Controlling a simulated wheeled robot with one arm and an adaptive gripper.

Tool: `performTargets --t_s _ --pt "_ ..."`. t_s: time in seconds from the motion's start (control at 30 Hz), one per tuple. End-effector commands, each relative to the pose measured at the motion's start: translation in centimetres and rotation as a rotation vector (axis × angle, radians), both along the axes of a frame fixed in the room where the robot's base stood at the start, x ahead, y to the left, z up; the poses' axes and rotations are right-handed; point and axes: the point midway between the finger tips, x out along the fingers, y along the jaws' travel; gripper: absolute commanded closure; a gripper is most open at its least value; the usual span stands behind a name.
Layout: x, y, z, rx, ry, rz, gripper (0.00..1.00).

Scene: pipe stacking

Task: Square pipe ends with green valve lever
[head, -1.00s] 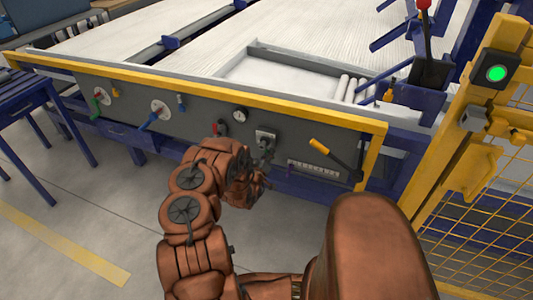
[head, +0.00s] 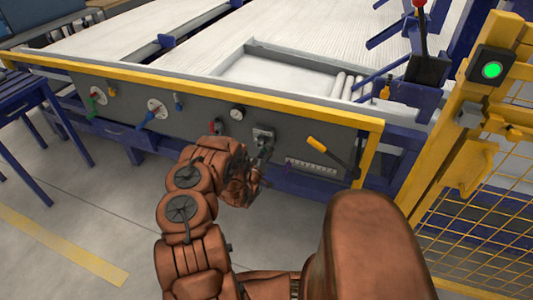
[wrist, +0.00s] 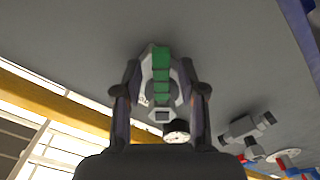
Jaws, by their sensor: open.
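In the head view a green valve lever (head: 93,103) sits on a white disc at the left of the grey panel. My gripper (head: 262,156) is well to its right, in front of the panel just below a grey square fitting (head: 263,135). In the wrist view my gripper (wrist: 161,108) is open, its fingers framing a green segmented piece (wrist: 161,70) on a pale grey mount. I cannot tell whether this is the lever seen in the head view, or whether the fingers touch it. My arm hides part of the panel's lower edge.
A blue lever (head: 153,115), a red lever (head: 215,127), a gauge (head: 237,113) and a yellow-handled lever (head: 319,145) stick out of the panel. A yellow rail (head: 200,96) runs along its top. A yellow mesh fence (head: 478,225) stands at the right. Floor at left is open.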

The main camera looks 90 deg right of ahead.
Motion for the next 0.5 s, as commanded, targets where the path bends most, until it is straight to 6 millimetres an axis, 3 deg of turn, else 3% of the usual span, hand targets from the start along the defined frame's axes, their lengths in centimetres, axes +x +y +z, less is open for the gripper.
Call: performTargets --t_s 0.5 --pt "2.0 6.0 0.0 0.001 -0.001 0.0 0.59"
